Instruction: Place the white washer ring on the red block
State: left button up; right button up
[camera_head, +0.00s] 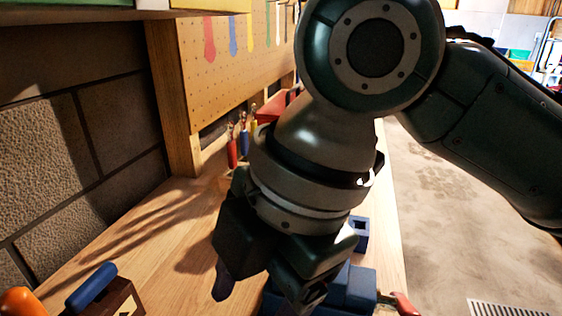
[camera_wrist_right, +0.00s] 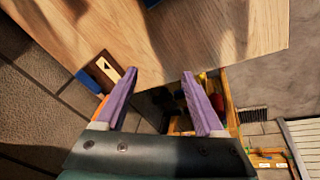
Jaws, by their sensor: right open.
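My right gripper (camera_head: 262,294) hangs over the wooden workbench in the head view, its fingers pointing down. In the right wrist view the gripper (camera_wrist_right: 156,84) shows its two purple fingers wide apart with nothing between them. I cannot make out the white washer ring in either view. No red block can be told for sure; a red box-like thing (camera_head: 271,108) stands far back on the bench, partly hidden by my arm. My left gripper is not in view.
The bench (camera_head: 165,245) is clear left of my gripper. A blue tool like a vise (camera_head: 362,287) with a red handle (camera_head: 404,304) sits right beside the gripper. A brown box (camera_head: 118,300) with a blue top piece is at the front left. Upright pliers (camera_head: 231,148) stand behind.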

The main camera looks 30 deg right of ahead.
jog(key=s+d+f+m+h, duration=0.1)
jog(key=s+d+m, duration=0.3)
jog(key=m, duration=0.4)
jog(key=s+d+f+m+t+h, duration=0.1)
jog(key=s+d+f+m, duration=0.3)
jog(key=s+m, duration=0.3)
jog(key=shift+d+f+m+t+h, duration=0.3)
jog(key=shift+m+h, duration=0.1)
jog(key=shift+m, duration=0.6)
jog(key=shift+s, duration=0.1)
